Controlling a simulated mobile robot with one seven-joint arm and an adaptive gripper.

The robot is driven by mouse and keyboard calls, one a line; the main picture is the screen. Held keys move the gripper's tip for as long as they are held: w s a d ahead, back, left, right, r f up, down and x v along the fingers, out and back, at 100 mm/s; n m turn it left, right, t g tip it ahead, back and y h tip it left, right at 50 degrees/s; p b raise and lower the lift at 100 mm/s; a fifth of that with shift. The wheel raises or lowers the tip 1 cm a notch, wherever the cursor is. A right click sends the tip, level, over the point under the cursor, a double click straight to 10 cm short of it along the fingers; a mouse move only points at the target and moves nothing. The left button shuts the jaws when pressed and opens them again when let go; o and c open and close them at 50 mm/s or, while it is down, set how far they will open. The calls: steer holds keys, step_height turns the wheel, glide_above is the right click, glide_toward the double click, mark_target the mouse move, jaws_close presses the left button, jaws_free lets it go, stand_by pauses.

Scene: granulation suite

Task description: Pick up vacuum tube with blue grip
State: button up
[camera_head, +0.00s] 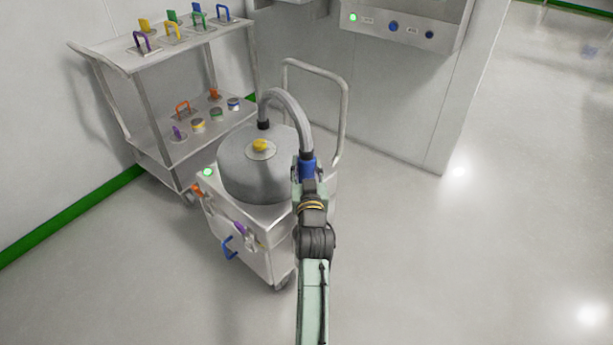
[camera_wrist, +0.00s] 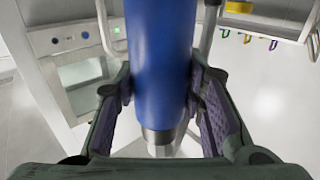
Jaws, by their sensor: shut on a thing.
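The vacuum tube (camera_head: 285,101) is a grey hose that arches up from the top of a round grey vacuum drum (camera_head: 248,178) and comes down to a blue grip (camera_head: 307,168). My gripper (camera_head: 305,182) is at the blue grip, right of the drum. In the wrist view, the blue grip (camera_wrist: 160,65) stands upright between the two dark fingers of my gripper (camera_wrist: 163,105), which are shut on it. A metal end (camera_wrist: 159,140) shows below the blue part. In the head view my arm hides part of the drum's right side.
The drum stands on a white wheeled cart with a push handle (camera_head: 345,110) and a blue handle (camera_head: 229,247). A two-shelf trolley (camera_head: 108,68) with coloured handles is behind left. A wall panel (camera_head: 410,25) is at the back. Floor on the right is clear.

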step_height(320, 180, up, 16)
steer(key=shift+f, duration=0.1)
step_height(320, 180, up, 3)
steer(key=shift+r+p, duration=0.1)
steer(key=shift+p, duration=0.8)
